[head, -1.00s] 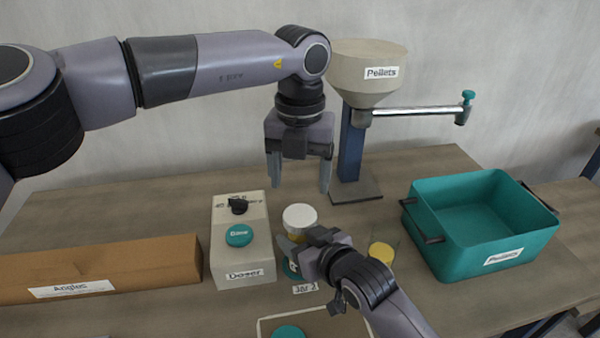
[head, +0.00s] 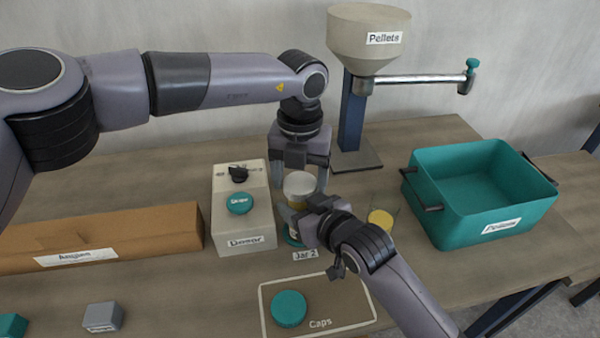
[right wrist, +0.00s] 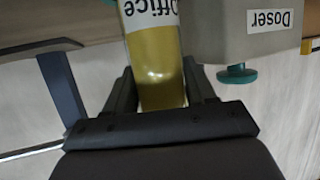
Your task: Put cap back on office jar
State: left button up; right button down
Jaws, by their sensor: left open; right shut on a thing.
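The office jar (head: 297,201) stands on the table with yellow contents and a white top (head: 300,184). I cannot tell whether that top is a seated cap. In the right wrist view the jar (right wrist: 160,82) shows upside down, with its "Office" label. My right gripper (head: 303,222) is shut on the jar's body from the front right. My left gripper (head: 302,193) is open, pointing down, with its fingers on either side of the white top; contact is unclear. A teal cap (head: 289,308) lies on the outlined Caps area (head: 345,300).
The doser box (head: 245,243) stands close left of the jar. A clear container with yellow contents (head: 381,221) is to the right. The pellet hopper (head: 368,40) stands behind, a teal crate (head: 480,220) at right. A long brown box (head: 100,240) is at left.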

pick_arm(q)
jog(key=c, duration=0.9)
jog(key=o, duration=1.2)
pick_arm(e)
jog(key=shift+r, duration=0.1)
pick_arm(q)
jog(key=shift+r, duration=0.1)
jog(key=shift+r, duration=2.15)
jog(key=c, duration=0.3)
jog(key=shift+s+d+r, duration=0.1)
jog(key=shift+d+r, duration=0.1)
jog(key=shift+r, duration=0.75)
jog(key=shift+a+r, duration=0.2)
jog(key=shift+r, duration=0.6)
jog(key=shift+f, duration=0.1)
jog(key=shift+f, duration=3.9)
